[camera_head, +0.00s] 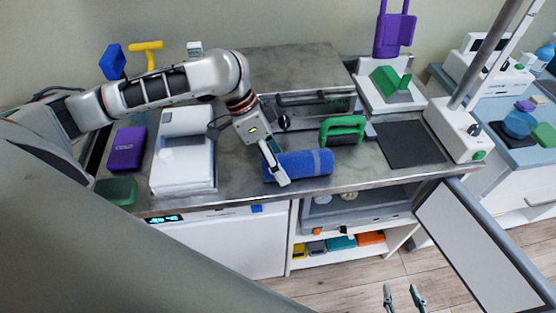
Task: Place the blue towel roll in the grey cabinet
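The blue towel roll (305,164) lies on its side near the front edge of the grey counter, with a paler band near its right end. My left gripper (275,173) is at the roll's left end, a finger overlapping it. The other finger is hidden, so I cannot tell whether it grips the roll. The grey cabinet (372,213) is under the counter, with its door (478,243) swung open to the right. My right gripper (404,297) is at the bottom edge, its two fingers apart and nothing visible between them.
A green-handled item (342,128) stands just behind the roll. A white device (184,155) and a purple box (126,148) are on the left. A dark mat (409,144) lies to the right. Shelves below the cabinet hold several coloured boxes. The open door juts over the floor.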

